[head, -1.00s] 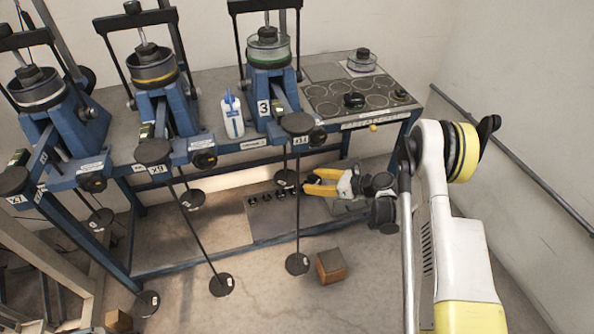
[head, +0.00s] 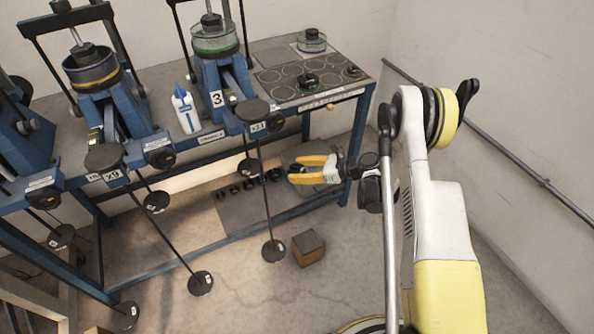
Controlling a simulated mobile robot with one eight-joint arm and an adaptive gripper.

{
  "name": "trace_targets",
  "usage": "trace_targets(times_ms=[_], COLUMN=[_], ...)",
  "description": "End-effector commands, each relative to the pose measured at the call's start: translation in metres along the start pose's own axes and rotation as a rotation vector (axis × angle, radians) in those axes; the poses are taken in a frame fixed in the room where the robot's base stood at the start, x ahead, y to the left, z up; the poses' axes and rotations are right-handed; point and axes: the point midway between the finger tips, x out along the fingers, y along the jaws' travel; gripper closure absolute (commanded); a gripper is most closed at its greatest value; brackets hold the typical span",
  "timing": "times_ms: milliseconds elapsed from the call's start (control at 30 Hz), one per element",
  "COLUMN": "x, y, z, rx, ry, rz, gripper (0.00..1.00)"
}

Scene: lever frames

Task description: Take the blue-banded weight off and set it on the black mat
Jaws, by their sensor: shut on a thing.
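My gripper (head: 293,169) has yellow fingers and points left, beyond the table's front edge and below the tabletop. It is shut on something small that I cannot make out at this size. No blue band shows in this view, so I cannot tell where the blue-banded weight is. A black mat (head: 337,84) with pale rings lies on the right of the tabletop, above my gripper in the picture.
Lever frame 3 (head: 213,80) stands left of the mat, with a hanger pan (head: 273,250) low in front. A wooden block (head: 308,247) is on the floor. Several dark weights lie on a low board (head: 235,215). A wall rail (head: 500,155) runs at right.

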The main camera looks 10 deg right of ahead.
Motion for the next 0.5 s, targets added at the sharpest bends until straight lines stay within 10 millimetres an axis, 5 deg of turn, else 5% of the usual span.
trace_targets(times_ms=[500], x=[-0.016], y=[0.0], z=[-0.007], rx=[0.001], ry=[-0.001], rz=[-0.002], gripper=[0.87])
